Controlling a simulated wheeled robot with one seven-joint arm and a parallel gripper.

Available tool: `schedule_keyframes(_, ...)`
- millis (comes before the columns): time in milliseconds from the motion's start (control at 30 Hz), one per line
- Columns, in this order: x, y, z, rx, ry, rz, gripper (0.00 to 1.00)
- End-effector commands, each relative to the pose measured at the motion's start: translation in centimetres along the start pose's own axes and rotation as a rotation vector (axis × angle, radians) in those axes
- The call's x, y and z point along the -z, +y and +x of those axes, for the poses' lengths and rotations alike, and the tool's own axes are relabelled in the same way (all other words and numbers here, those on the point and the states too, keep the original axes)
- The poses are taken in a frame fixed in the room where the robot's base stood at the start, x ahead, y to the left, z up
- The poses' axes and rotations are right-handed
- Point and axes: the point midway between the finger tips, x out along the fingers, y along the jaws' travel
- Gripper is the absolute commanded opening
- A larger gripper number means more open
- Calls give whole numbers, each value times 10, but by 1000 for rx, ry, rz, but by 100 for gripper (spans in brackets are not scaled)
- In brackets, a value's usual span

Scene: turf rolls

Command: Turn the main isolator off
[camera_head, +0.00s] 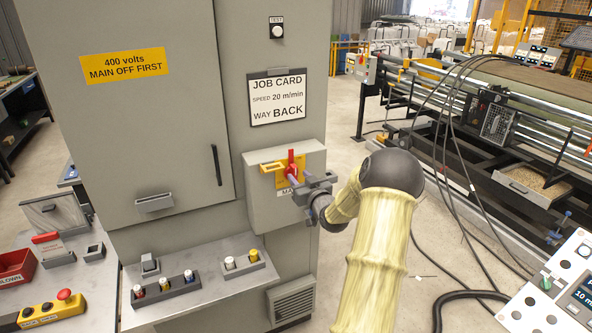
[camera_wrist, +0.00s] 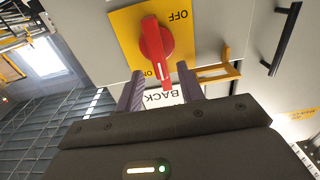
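The main isolator is a red rotary handle (camera_head: 291,164) on a yellow plate (camera_wrist: 126,30), on the front of a grey box (camera_head: 259,213). In the wrist view the handle (camera_wrist: 154,42) has a white mark at its end beside the "ON" lettering; "OFF" is at the plate's opposite side. My gripper (camera_head: 297,181) is at the box front. In the wrist view its two fingers (camera_wrist: 162,88) are apart, with the handle's end in the gap between and just beyond their tips. I cannot tell whether they touch it. The label below the handle is partly hidden by my gripper.
An orange hasp-like bracket (camera_head: 271,168) sticks out left of the handle, also close to one finger in the wrist view (camera_wrist: 230,70). A job card (camera_head: 277,98) hangs above. A bench with buttons (camera_head: 205,285) stands below left. Cables (camera_head: 449,130) hang at the right.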

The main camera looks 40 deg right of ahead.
Motion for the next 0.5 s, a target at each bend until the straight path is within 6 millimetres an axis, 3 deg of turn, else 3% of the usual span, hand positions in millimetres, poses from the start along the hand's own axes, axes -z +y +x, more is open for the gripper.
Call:
schedule_keyframes(200, 1, 0, 27, 0, -1, 0, 38)
schedule_keyframes(500, 0, 0, 32, 0, -1, 0, 38)
